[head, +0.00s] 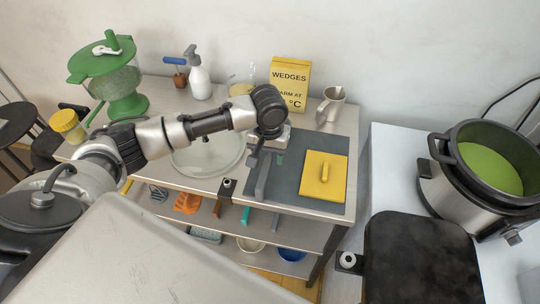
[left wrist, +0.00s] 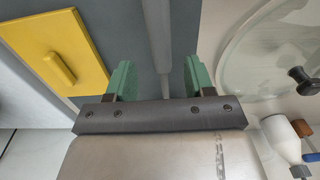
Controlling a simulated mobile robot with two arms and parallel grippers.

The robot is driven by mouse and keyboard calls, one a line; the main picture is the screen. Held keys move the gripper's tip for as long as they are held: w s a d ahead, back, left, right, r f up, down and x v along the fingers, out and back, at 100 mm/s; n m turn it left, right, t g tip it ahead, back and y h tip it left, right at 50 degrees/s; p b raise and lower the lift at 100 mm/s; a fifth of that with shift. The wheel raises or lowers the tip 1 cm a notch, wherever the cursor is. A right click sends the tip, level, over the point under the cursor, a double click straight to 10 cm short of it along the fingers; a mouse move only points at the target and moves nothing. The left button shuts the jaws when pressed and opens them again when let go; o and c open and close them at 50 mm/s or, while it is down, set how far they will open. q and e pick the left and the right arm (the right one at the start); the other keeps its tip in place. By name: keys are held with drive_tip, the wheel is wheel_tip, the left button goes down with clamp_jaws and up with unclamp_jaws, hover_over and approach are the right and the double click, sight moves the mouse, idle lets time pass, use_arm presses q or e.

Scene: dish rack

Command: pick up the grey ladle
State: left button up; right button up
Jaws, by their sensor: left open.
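The grey ladle (head: 262,178) shows as a long grey bar on the dark grey mat (head: 305,193). Its handle (left wrist: 157,35) also shows in the left wrist view, running down between my fingers; the bowl cannot be made out. My left gripper (head: 270,154) is over the mat, pointing down. In the left wrist view my left gripper (left wrist: 158,76) is open, with one green finger on each side of the handle and visible gaps. My right gripper is not in view.
A yellow board (head: 323,178) lies on the mat, right of the ladle. A glass lid (head: 205,158) lies to its left. Behind stand a metal pitcher (head: 331,106), a yellow box (head: 289,76) and a spray bottle (head: 199,77). A black pot (head: 447,153) stands far right.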

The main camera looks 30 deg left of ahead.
sight(268, 159)
use_arm(q)
drive_tip(key=f, duration=0.4)
drive_tip(key=shift+a+f+p, duration=0.2)
drive_tip(key=shift+f+p, duration=0.1)
drive_tip(key=shift+p, duration=0.05)
drive_tip(key=shift+f, duration=0.25)
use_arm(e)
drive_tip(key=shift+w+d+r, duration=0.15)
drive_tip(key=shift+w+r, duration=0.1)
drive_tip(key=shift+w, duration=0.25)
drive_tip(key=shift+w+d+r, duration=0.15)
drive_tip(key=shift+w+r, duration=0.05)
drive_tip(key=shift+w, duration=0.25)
use_arm(q)
drive_tip(key=shift+c, duration=0.4)
clamp_jaws()
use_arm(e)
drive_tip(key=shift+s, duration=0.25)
